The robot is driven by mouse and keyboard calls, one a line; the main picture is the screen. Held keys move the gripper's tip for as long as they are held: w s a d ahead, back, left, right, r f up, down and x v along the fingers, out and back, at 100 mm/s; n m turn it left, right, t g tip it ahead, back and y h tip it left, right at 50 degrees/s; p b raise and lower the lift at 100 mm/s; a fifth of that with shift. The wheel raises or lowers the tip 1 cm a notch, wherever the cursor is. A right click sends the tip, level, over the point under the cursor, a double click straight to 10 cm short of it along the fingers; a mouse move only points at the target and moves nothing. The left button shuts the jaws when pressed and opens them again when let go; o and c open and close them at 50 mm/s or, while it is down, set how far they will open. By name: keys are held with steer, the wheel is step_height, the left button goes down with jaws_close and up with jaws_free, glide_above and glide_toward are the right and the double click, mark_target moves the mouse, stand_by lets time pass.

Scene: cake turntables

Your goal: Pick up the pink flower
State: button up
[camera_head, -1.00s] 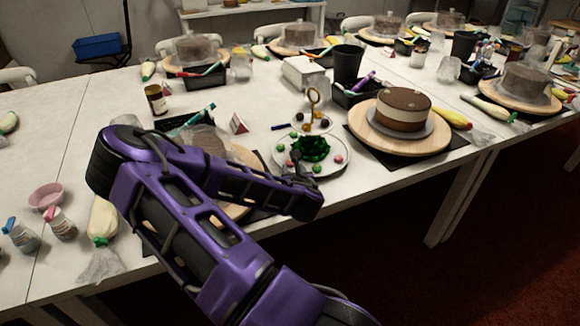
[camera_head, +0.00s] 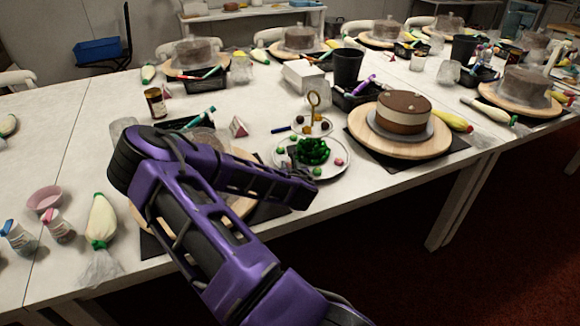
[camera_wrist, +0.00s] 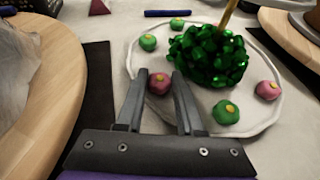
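A round pink flower (camera_wrist: 160,83) with a yellow centre sits near the plate's edge in the wrist view. My gripper (camera_wrist: 160,74) is open, with one fingertip on each side of this flower. I cannot tell whether either finger touches it. In the head view the plate (camera_head: 343,172) stands at the table's front edge. My arm covers most of the gripper there.
Green flowers (camera_wrist: 226,112) lie around the shiny green mound (camera_wrist: 208,55), beside my right finger. A gold post (camera_wrist: 228,15) rises behind the mound. Wooden turntables stand on both sides, the right one bearing a brown and cream cake (camera_head: 403,110).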

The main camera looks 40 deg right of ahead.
jaws_close()
